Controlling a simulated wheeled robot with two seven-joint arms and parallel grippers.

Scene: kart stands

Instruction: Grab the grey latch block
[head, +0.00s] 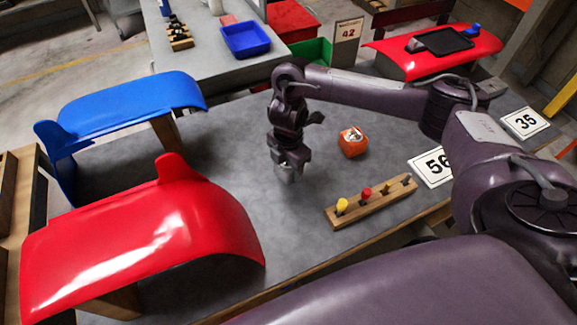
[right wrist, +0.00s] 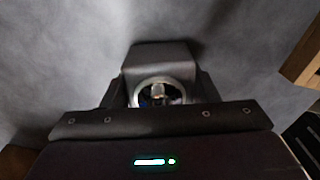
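The grey latch block (right wrist: 158,55) is a dark grey block with a pale ring on its near side, seen between my right gripper's fingers in the right wrist view. In the head view the block (head: 287,174) shows as a small grey piece at the fingertips. My right gripper (head: 290,163) points down over the grey table, with its fingers against the block's sides, and looks shut on it. Whether the block touches the table is hard to tell. My left gripper is not in view.
An orange block (head: 353,142) lies right of my right gripper. A wooden rack (head: 371,203) with coloured knobs is nearer. A red panel (head: 150,235) and a blue panel (head: 130,108) stand at left. Number cards (head: 432,167) lie at right. Bare table surrounds the gripper's left side.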

